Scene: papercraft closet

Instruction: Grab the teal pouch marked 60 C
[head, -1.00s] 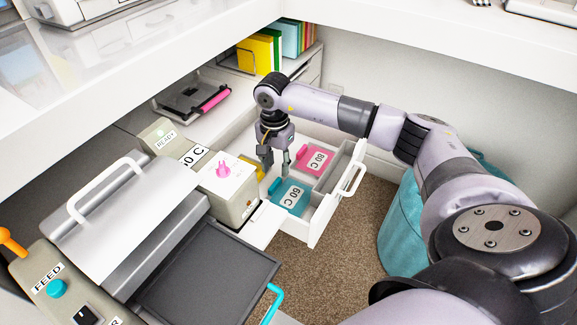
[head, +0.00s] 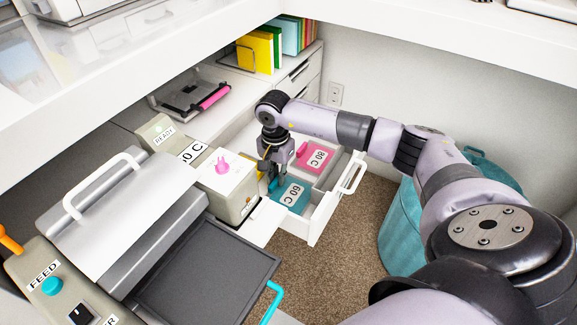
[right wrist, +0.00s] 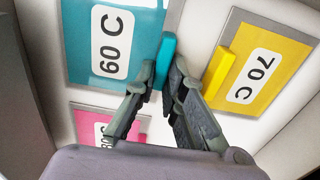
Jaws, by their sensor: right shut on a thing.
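The teal pouch (head: 290,196) marked 60 C lies in the open white drawer. It also shows in the right wrist view (right wrist: 82,66), with a raised teal tab at its edge. My right gripper (head: 271,182) is down in the drawer at that tab. In the right wrist view its fingers (right wrist: 163,75) are shut on the tab, one on each side. The pouch looks flat in the drawer; I cannot tell whether it is lifted. My left gripper is not in view.
A pink pouch (head: 318,158) marked 80 C lies behind the teal one. A yellow pouch (right wrist: 282,38) marked 70 C lies beside it. The drawer front (head: 336,203) and a grey laminator-like machine (head: 130,215) are close by. A teal bin (head: 408,235) stands at the right.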

